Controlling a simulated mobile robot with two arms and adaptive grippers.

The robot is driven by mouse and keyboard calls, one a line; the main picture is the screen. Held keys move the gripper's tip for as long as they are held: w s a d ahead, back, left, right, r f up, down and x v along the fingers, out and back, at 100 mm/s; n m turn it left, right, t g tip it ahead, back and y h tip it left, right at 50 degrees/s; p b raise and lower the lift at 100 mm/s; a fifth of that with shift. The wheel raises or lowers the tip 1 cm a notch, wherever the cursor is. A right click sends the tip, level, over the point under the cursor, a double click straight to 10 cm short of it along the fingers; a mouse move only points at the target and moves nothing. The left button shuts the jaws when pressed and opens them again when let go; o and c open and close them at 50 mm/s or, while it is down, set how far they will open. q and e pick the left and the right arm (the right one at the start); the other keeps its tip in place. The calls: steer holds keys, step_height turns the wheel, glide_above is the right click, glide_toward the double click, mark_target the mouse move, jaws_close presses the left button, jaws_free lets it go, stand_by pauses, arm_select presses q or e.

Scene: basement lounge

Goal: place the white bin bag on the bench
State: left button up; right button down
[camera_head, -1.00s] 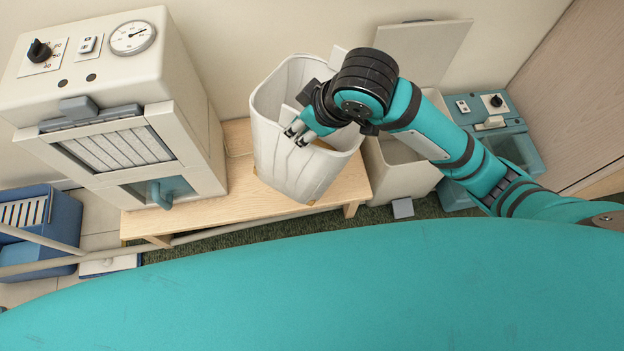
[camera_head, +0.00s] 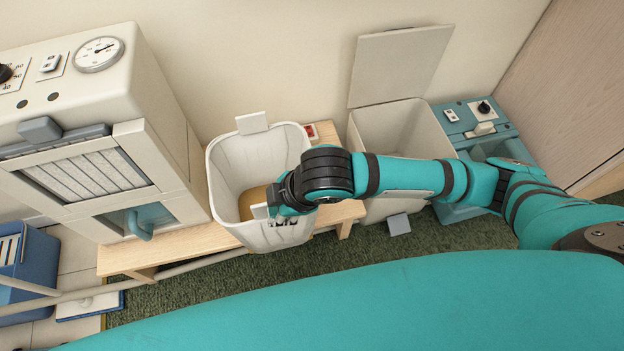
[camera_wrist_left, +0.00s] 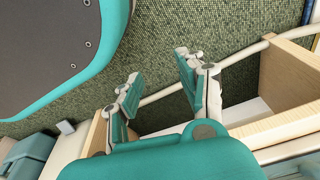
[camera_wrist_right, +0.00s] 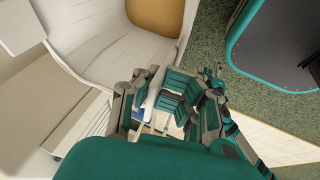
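The white bin bag (camera_head: 235,165), an open-topped pale container with a tan bottom and rim tabs, stands roughly upright at the bench (camera_head: 175,247). Its lower front reaches the bench's front edge in the head view; its underside is hidden, so full contact cannot be told. My right gripper (camera_head: 284,222) is at the bag's front right wall, close to the near tab. My left gripper (camera_wrist_left: 158,72) is open and empty above the green carpet, near the bench.
A cream machine (camera_head: 95,130) with a gauge stands left of the bag. A pale pedal bin (camera_head: 385,125) with its lid raised and a teal unit (camera_head: 470,125) stand to the right. A blue crate (camera_head: 25,265) is at far left. A red switch (camera_head: 310,131) shows behind the bag.

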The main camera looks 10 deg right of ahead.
steer(key=w+d+f+b, duration=0.2)
steer(key=w+d+f, duration=0.2)
steer(key=w+d, duration=0.3)
steer(key=shift+d+f, duration=0.2)
steer(key=shift+d, duration=0.9)
steer(key=c, duration=1.3)
jaws_free()
steer(key=shift+f, duration=0.1)
arm_select(q)
steer(key=w+r, duration=0.4)
steer(key=r, duration=0.3)
steer(key=shift+d+t, duration=0.25)
steer(key=shift+t, duration=0.05)
steer(key=shift+r, duration=0.15)
arm_select(e)
steer(key=shift+s+d+r, duration=0.15)
steer(key=shift+r, duration=0.2)
arm_select(q)
steer(key=s+f+p, duration=0.2)
steer(key=s+f, duration=0.3)
steer(key=f, duration=0.3)
steer(key=shift+a+f+p, duration=0.3)
steer(key=shift+a+p, duration=0.05)
arm_select(e)
steer(key=v, duration=1.1)
steer(key=shift+d+r, duration=0.1)
arm_select(q)
steer(key=shift+s, duration=0.1)
